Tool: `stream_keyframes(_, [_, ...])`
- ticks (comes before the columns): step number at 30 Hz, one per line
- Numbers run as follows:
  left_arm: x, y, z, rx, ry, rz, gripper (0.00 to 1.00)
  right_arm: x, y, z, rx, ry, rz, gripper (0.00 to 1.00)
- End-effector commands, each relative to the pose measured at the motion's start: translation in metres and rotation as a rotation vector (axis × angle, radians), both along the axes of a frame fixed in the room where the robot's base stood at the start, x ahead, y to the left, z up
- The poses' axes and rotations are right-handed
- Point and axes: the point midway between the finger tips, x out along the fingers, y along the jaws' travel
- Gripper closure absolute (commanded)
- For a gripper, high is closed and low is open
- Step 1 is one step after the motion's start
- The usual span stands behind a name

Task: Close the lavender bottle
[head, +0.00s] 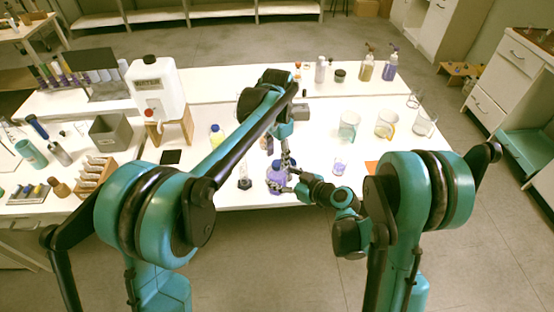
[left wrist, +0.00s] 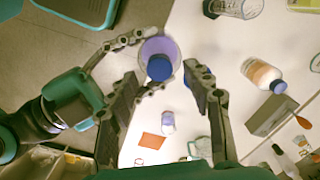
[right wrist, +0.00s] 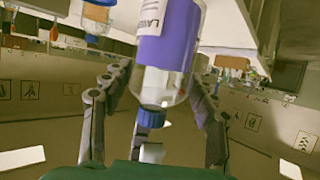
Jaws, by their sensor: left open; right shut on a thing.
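The lavender bottle (head: 276,179) is clear with a purple label, near the table's front edge. In the right wrist view the label (right wrist: 167,35) shows part of its lettering, and a blue cap (right wrist: 151,116) sits at the bottle's neck. My right gripper (head: 287,187) is shut on the bottle body from the right; its fingers also reach around the bottle in the left wrist view. My left gripper (left wrist: 160,80) is open above, its fingers on either side of the blue cap (left wrist: 159,68), with gaps visible. How tightly the cap is seated cannot be told.
A dark-based flask (head: 244,183) stands to the left. Glass beakers (head: 386,124) stand farther back right. A large white water container (head: 155,88) stands back left.

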Motion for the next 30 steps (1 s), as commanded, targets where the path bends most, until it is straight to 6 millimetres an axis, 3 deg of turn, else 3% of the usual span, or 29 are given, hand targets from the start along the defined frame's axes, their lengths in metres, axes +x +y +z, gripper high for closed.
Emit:
stream_keyframes(6, [0.0, 0.0, 0.02, 0.0, 0.0, 0.0, 0.5, 0.0, 0.0, 0.0, 0.001, 0.0, 0.0, 1.0])
stream_keyframes(17, [0.0, 0.0, 0.022, 0.0, 0.0, 0.023, 0.53, 0.0, 0.0, 0.0, 0.001, 0.0, 0.0, 1.0])
stream_keyframes(20, [0.0, 0.0, 0.025, 0.001, 0.0, 0.115, 0.53, 0.0, 0.0, 0.0, 0.001, 0.0, 0.0, 1.0])
stream_keyframes(30, [0.0, 0.0, 0.047, 0.009, 0.0, 0.746, 0.53, 0.0, 0.0, 0.0, 0.001, 0.0, 0.0, 1.0])
